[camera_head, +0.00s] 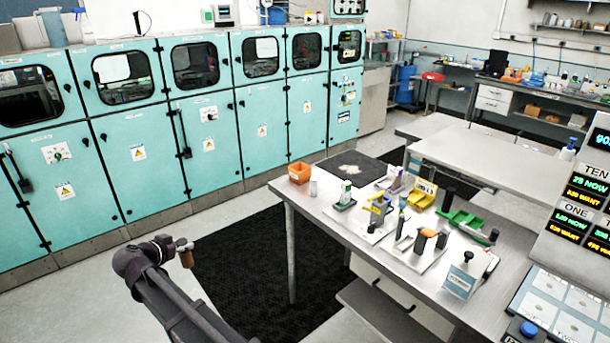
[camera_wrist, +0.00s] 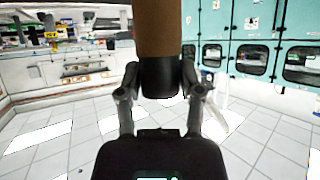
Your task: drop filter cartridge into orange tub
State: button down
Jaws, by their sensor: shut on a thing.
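The filter cartridge, a brown cylinder with a dark end, is between the fingers of my gripper (camera_wrist: 160,92) in the wrist view, where the cartridge (camera_wrist: 161,32) runs up out of the picture. In the head view my gripper (camera_head: 184,246) is at the lower left, over the floor and apart from the table, with the brown cartridge (camera_head: 187,260) hanging below it. The orange tub (camera_head: 299,174) stands on the far left corner of the table, up and to the right of my gripper. The tub's inside is mostly hidden.
A small pale cylinder (camera_head: 313,188) stands close beside the tub. The steel table (camera_head: 330,215) carries several modules and tools further right, with a dark mat (camera_head: 352,168) behind. Teal cabinets (camera_head: 135,160) line the left wall. Floor between them and the table is open.

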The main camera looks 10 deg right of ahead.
aim_at(304, 179)
jog(key=i, duration=0.95)
jog(key=u, duration=0.05)
jog(key=k, duration=1.3)
jog(key=u, duration=0.35)
jog(key=i, duration=1.25)
